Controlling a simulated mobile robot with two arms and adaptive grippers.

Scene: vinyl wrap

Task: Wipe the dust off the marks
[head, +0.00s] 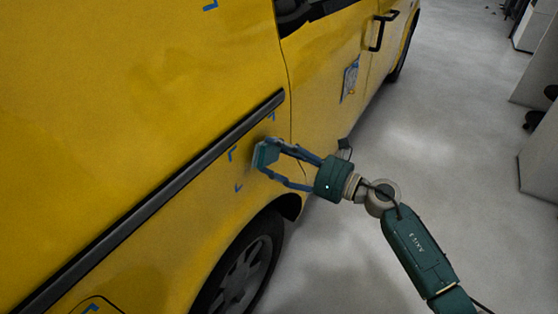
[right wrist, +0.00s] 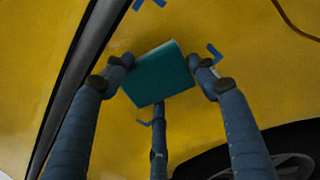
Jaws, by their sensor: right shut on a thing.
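My right gripper (head: 266,156) is shut on a teal block-like pad (right wrist: 160,75), one finger on either side of it. The pad is held at the yellow van's side panel (head: 190,215), below the dark trim strip and above the wheel. I cannot tell whether it touches the panel. Small blue corner marks (head: 232,154) surround this area; another mark (head: 239,188) sits lower. In the right wrist view blue marks show above the pad (right wrist: 148,4), right of it (right wrist: 214,52) and below it (right wrist: 144,122). Dust within the marks is not clear to see. My left gripper is out of view.
The dark trim strip (head: 150,182) runs diagonally along the van and stands close to the gripper. A wheel (head: 240,270) is below. A blue-and-white sticker (head: 350,79) and a black door handle (head: 381,31) are farther along. Grey floor (head: 455,140) is open at the right.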

